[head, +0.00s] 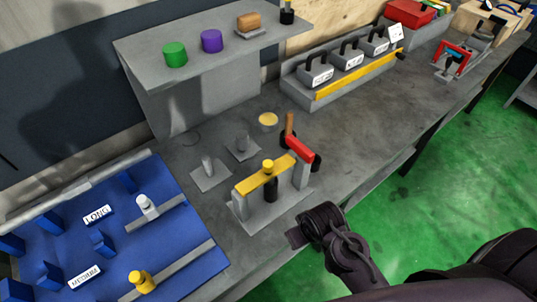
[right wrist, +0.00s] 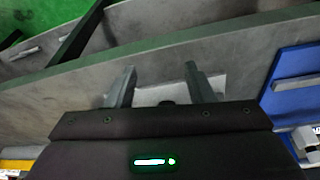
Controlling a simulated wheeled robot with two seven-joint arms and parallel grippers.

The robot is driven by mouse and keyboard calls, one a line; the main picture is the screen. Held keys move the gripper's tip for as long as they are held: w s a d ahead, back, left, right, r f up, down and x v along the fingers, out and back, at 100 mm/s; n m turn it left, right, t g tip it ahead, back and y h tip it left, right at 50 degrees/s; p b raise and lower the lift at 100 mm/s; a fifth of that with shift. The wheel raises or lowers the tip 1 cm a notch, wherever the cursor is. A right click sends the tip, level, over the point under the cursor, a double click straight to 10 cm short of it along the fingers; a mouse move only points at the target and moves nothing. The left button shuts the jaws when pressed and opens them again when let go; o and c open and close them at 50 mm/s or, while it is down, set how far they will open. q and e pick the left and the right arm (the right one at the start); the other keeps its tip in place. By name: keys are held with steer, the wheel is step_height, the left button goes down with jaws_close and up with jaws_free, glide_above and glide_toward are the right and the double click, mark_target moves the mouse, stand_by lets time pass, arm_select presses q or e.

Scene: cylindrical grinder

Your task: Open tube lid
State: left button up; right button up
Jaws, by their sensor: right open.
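A small dark tube (head: 271,188) with a yellow knob-like lid (head: 268,166) stands upright in a grey fixture (head: 243,213). A yellow bar (head: 252,181) spans the fixture, and a red lever (head: 301,150) is at its right post. My right gripper (head: 294,239) is low and to the right of the fixture, apart from it. In the right wrist view its two fingers (right wrist: 158,78) are spread, with nothing held between them. A pale plate shows beyond the fingers; I cannot tell whether it is the fixture base. My left gripper is not in view.
Two grey plates with posts (head: 210,175) stand behind the fixture. A shelf (head: 205,45) holds green and purple cylinders. Labelled weights (head: 318,75) stand behind.

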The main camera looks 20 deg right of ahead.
step_height(320, 180, up, 8)
steer(key=p, duration=0.2)
step_height(320, 180, up, 9)
steer(key=m+g+p, duration=0.1)
steer(key=m+g, duration=0.2)
steer(key=m, duration=1)
glide_above(269, 163)
steer(key=shift+w+r, duration=0.1)
steer(key=shift+r, duration=0.05)
step_height(269, 163, down, 8)
steer(key=shift+r+p, duration=0.25)
steer(key=shift+p, duration=0.65)
jaws_close()
